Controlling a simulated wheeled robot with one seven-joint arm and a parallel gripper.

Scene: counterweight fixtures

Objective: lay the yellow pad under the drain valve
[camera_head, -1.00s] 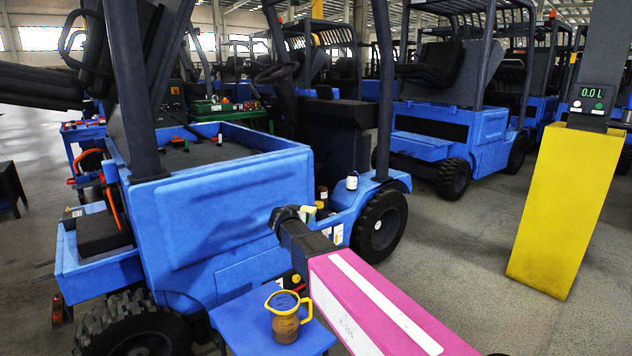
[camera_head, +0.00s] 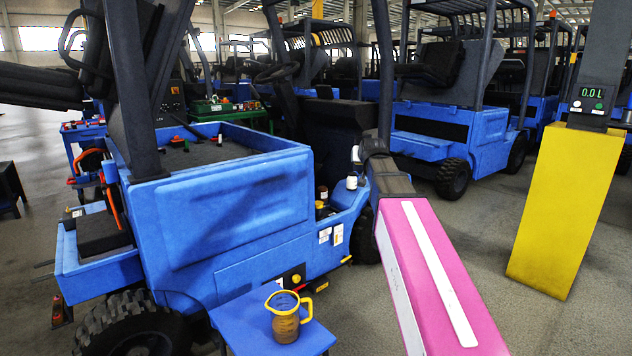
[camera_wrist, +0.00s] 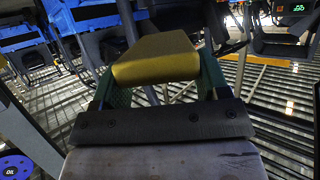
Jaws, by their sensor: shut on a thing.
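A yellow pad (camera_wrist: 157,55) is held between the green fingers of my gripper (camera_wrist: 160,80) in the wrist view. It is clear of the floor. In the head view my gripper (camera_head: 365,158) is seen from behind, beside the blue truck's right side, and mostly hides the pad. A yellow fitting with a dark round part and a red spot (camera_head: 294,279) sits low on the blue truck. It may be the drain valve, but I cannot tell for certain. A small yellow handle-like part (camera_head: 320,287) shows just right of it. My gripper is above and right of both.
The blue truck (camera_head: 230,205) fills the left middle. A yellow-handled jug of brown liquid (camera_head: 286,324) stands on a blue stand (camera_head: 235,318). A yellow pillar (camera_head: 562,215) with a 0.0 L display (camera_head: 591,93) stands right. Grey floor (camera_head: 470,225) lies open between.

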